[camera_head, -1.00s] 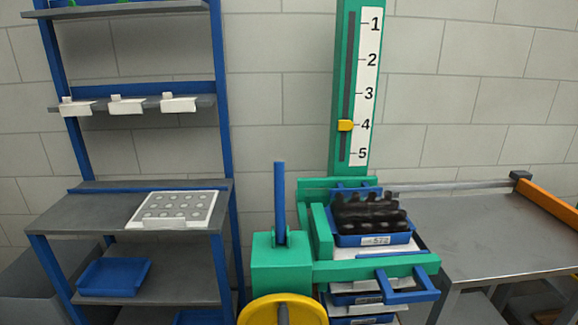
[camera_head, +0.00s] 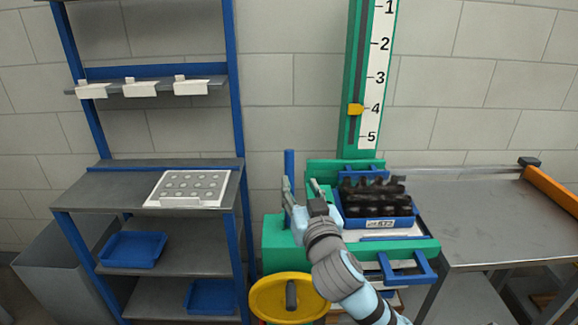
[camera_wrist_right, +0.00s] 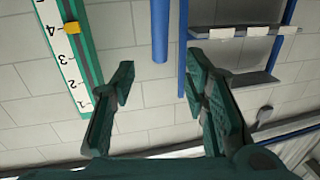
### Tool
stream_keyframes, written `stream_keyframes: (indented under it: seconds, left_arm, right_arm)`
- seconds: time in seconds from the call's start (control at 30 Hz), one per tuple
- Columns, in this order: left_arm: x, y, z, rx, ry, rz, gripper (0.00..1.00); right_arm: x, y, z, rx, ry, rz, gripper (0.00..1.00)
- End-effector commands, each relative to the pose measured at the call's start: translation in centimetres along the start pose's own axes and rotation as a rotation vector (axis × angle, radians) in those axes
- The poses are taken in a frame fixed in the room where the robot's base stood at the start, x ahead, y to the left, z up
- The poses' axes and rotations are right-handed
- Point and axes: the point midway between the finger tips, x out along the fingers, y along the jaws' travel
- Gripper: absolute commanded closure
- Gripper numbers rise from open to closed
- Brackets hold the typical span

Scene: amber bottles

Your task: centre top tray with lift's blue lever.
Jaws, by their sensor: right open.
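The blue lever (camera_head: 289,162) stands upright on the left of the green lift (camera_head: 280,240); its lower part is hidden behind my right gripper. The top tray (camera_head: 350,222) is blue, labelled and filled with dark bottles, and sits on the lift to the right of the gripper. My right gripper (camera_head: 301,190) is open and empty in front of the lever. In the right wrist view, the lever (camera_wrist_right: 160,28) shows beyond and between the open fingertips (camera_wrist_right: 158,80), apart from them. My left gripper is not in view.
A yellow wheel (camera_head: 262,298) is on the lift's front, below my right gripper. A yellow pointer (camera_head: 355,109) is by 4 on the scale. A grey shelf with blue posts (camera_head: 237,130) stands left; a metal table (camera_head: 490,225) stands right.

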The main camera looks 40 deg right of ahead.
Motion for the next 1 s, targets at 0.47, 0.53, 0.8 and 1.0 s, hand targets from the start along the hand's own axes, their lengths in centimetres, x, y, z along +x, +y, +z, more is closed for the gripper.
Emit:
stream_keyframes:
  seconds: [0.47,0.53,0.8,1.0]
  left_arm:
    - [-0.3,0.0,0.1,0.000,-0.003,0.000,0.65]
    - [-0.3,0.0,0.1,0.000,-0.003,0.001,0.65]
    - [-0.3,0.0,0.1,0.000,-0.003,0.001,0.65]
    - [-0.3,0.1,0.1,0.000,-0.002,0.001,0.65]
  right_arm:
    - [11.1,0.0,0.2,-0.002,-0.005,0.000,0.59]
    - [11.6,0.0,0.3,-0.002,-0.005,-0.001,0.59]
    - [11.8,0.0,0.4,-0.003,-0.006,-0.001,0.60]
    - [11.7,0.0,0.4,-0.003,-0.006,-0.001,0.92]
